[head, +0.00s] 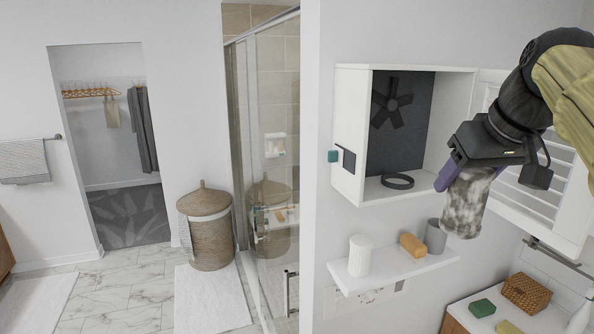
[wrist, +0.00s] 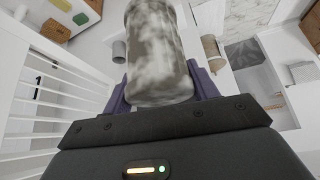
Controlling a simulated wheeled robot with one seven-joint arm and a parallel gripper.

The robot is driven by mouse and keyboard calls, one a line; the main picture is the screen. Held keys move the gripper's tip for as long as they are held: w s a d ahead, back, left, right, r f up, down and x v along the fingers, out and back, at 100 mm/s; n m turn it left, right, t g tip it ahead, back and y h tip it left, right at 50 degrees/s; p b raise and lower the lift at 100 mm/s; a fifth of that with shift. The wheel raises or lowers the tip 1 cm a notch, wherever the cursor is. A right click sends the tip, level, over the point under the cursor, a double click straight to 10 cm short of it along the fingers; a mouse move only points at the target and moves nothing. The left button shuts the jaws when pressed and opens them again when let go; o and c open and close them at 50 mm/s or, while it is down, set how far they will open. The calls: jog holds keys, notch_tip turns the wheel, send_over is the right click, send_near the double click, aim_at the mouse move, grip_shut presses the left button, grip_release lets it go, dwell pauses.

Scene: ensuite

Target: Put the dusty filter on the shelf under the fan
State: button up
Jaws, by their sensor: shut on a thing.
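The dusty filter (head: 465,203), a grey-and-white mottled cylinder, hangs in my gripper (head: 468,176). The purple fingers are shut on it; in the wrist view the filter (wrist: 158,55) stands between them. It is held in front of the open white box (head: 350,133), near its right side, above and right of the shelf's right end. The dark fan (head: 391,103) is on the box's back wall, and a black ring (head: 397,181) lies on its floor. The white shelf (head: 385,270) is below the box.
On the shelf are a white cylinder (head: 359,255), an orange roll (head: 412,245) and a grey cup (head: 435,237). The louvred door (head: 535,185) stands open at right. Below right, a counter holds a wicker basket (head: 526,293) and a green block (head: 482,308).

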jog(key=s+f+b+x, duration=0.1)
jog(key=s+b+x, duration=0.15)
jog(key=x, duration=1.75)
jog(key=s+f+b+x, duration=0.15)
jog(key=b+x, duration=0.25)
jog(key=x, duration=1.6)
jog(key=s+a+f+b, duration=0.2)
jog(key=f, duration=1)
jog(key=s+a+f+m+b, duration=0.1)
jog(key=s+a+f+b, duration=0.2)
jog(key=f, duration=1)
jog(key=s+a+f+h+b, duration=0.1)
jog(key=s+a+f+b, duration=0.1)
jog(key=f, duration=1.1)
jog(key=shift+s+a+m, duration=0.3)
jog(key=shift+s+a, duration=0.2)
jog(key=shift+s, duration=0.2)
jog(key=shift+f, duration=0.15)
jog(key=s+f, duration=0.4)
jog(key=f, duration=0.1)
jog(key=shift+s+f, duration=0.2)
jog(key=shift+f, duration=0.05)
